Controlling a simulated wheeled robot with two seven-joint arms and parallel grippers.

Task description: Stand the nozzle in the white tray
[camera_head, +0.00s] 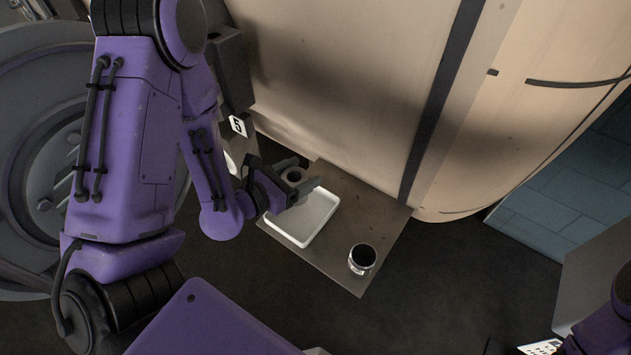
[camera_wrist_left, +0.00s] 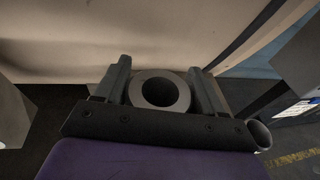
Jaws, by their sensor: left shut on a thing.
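The nozzle (camera_head: 294,176) is a grey, thick-walled round piece with a dark hole. My left gripper (camera_head: 306,172) is shut on it, with one finger on either side. In the left wrist view the nozzle (camera_wrist_left: 182,94) sits between the two fingers (camera_wrist_left: 160,68), its opening facing the camera. The white tray (camera_head: 307,242) is a shallow rectangle on a brown board. The gripper and nozzle are at its far left end in the head view. Whether the nozzle touches the tray is hidden. My right gripper is not in view.
A metal cup with a dark top (camera_head: 362,260) stands on the brown board (camera_head: 372,212), right of the tray. A large beige vessel (camera_head: 340,80) rises behind the board. A sign marked 5 (camera_head: 238,125) is left of my left gripper. Dark floor surrounds the board.

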